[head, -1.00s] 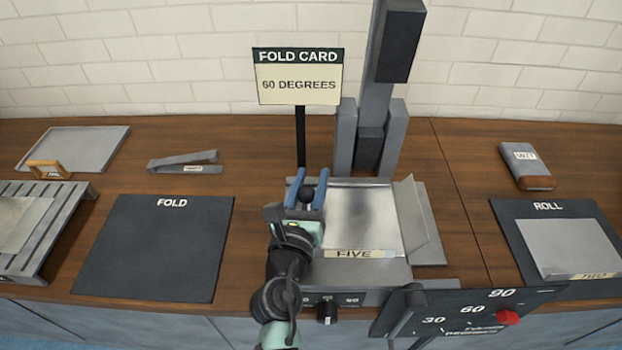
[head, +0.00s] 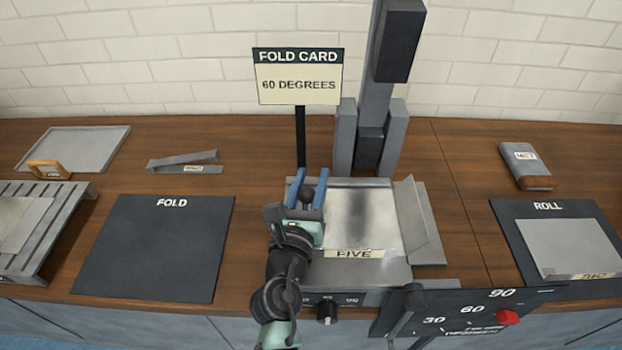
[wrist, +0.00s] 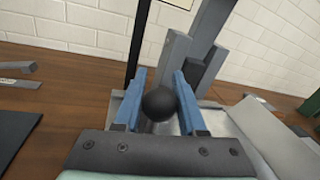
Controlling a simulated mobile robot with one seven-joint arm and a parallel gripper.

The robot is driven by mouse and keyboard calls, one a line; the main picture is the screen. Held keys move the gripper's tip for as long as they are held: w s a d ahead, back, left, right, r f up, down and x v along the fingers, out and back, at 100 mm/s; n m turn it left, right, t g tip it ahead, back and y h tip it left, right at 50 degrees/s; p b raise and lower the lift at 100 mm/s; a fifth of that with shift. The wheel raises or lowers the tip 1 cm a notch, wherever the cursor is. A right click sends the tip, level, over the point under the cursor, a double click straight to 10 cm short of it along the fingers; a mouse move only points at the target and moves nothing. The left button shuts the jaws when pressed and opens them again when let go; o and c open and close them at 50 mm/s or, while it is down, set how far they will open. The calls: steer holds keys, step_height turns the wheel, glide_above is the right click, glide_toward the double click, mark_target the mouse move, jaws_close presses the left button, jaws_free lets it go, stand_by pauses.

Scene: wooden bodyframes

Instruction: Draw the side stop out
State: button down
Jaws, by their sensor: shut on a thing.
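The side stop shows as a round black knob (head: 306,193) at the left edge of the grey folding machine (head: 372,272). The knob also shows in the wrist view (wrist: 159,103). My gripper (head: 307,186) has its two blue fingers shut on the knob, one on each side. The fingers also show in the wrist view (wrist: 157,95). The rest of the stop is mostly hidden behind my gripper and arm. A metal sheet labelled FIVE (head: 362,222) lies on the machine bed, right of my gripper.
The fold card (head: 299,84) on its black post reads 60 DEGREES and stands just behind my gripper. A grey column (head: 376,95) rises behind the bed. An angle dial plate (head: 470,312) with a red marker is at the front right. The FOLD mat (head: 155,250) on the left is bare.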

steer(key=shift+a, duration=1.95)
steer(key=shift+c, duration=2.4)
jaws_free()
steer(key=shift+a, duration=0.1)
steer(key=shift+s, duration=0.1)
steer(key=s+a, duration=0.2)
steer(key=s, duration=1)
steer(key=shift+s+a+b, duration=0.15)
steer(key=shift+s+b, duration=0.15)
steer(key=shift+b, duration=0.05)
